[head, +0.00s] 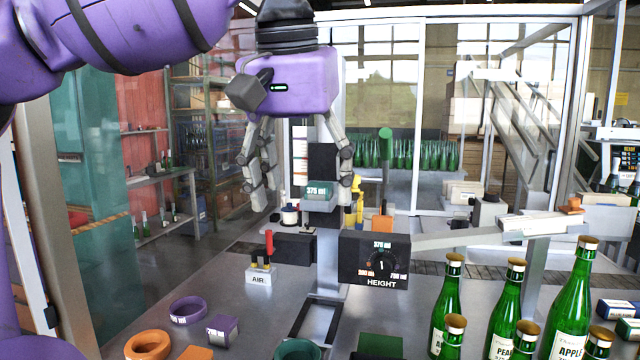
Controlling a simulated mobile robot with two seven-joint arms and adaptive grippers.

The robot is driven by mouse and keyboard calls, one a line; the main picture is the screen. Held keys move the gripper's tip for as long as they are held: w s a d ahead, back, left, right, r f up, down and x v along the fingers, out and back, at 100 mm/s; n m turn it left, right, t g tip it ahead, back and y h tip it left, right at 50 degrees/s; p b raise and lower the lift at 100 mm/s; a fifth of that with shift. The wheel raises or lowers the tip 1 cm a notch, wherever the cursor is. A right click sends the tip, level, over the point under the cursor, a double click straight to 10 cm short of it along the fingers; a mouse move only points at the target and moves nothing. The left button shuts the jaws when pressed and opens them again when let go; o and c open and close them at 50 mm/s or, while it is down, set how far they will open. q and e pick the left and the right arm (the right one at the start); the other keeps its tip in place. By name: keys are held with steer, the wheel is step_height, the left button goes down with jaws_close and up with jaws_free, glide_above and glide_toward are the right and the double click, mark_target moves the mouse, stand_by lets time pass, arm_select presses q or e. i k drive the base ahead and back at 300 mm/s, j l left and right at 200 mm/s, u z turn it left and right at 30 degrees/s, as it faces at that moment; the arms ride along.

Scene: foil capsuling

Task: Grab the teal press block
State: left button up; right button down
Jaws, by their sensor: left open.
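The teal press block (320,188), marked "375 ml", sits below a black part of the press in the middle of the head view. My left gripper (302,198) points down from above with its fingers spread. In the picture the block lies between the fingers, closer to the right one. I see no finger closed on it, and I cannot tell the depth between them. My right gripper is not in view.
A black HEIGHT dial box (381,258) stands right of the block, with a grey lever arm (490,235) behind. Green bottles (504,300) crowd the right front. A purple ring (188,310), an orange ring (148,345) and an AIR valve (259,275) are on the left.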

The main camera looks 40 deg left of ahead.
mark_target(315, 191)
steer(key=i+j, duration=0.85)
steer(key=j, duration=0.3)
